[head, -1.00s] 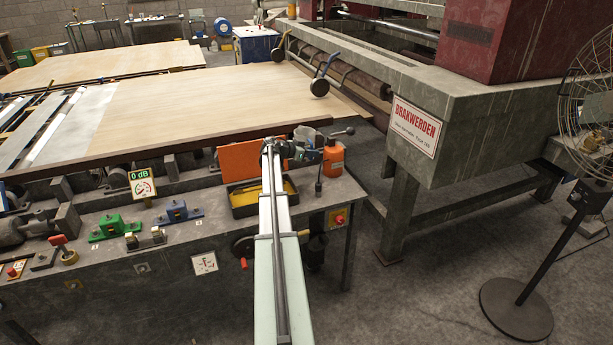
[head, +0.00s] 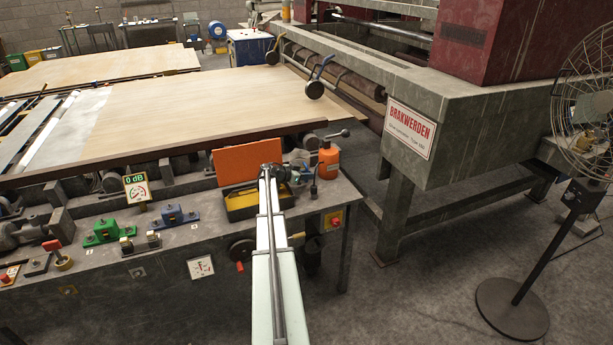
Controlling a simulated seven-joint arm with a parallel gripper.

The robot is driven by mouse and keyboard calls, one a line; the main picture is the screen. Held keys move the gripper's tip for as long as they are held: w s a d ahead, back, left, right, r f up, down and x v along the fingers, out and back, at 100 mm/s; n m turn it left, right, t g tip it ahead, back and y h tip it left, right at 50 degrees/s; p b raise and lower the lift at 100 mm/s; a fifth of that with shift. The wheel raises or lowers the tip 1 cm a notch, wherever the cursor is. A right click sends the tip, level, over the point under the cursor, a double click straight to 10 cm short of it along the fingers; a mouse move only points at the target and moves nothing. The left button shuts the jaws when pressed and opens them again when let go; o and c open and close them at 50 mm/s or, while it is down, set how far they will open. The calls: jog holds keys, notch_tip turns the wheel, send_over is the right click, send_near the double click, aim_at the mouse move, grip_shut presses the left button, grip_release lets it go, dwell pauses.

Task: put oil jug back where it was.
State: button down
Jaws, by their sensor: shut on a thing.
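My gripper (head: 291,173) is over the right part of the grey bench, beside the yellow tray. It is small in the head view and seen from behind, along the pale arm. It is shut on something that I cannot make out. An orange container (head: 328,163) with a dark top, which looks like the oil jug, stands upright on the bench just right of my gripper. I cannot tell whether the two touch.
A yellow tray (head: 233,213) and an upright orange panel (head: 247,165) are left of my gripper. A lever with a dark ball rises behind. Green (head: 104,233) and blue (head: 174,217) clamps sit further left. The veneer stack (head: 190,105) lies behind; the press frame (head: 455,110) stands right.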

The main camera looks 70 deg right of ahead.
jog(key=c, duration=1.1)
grip_release()
jog(key=v, duration=1.2)
jog(key=shift+w, duration=0.1)
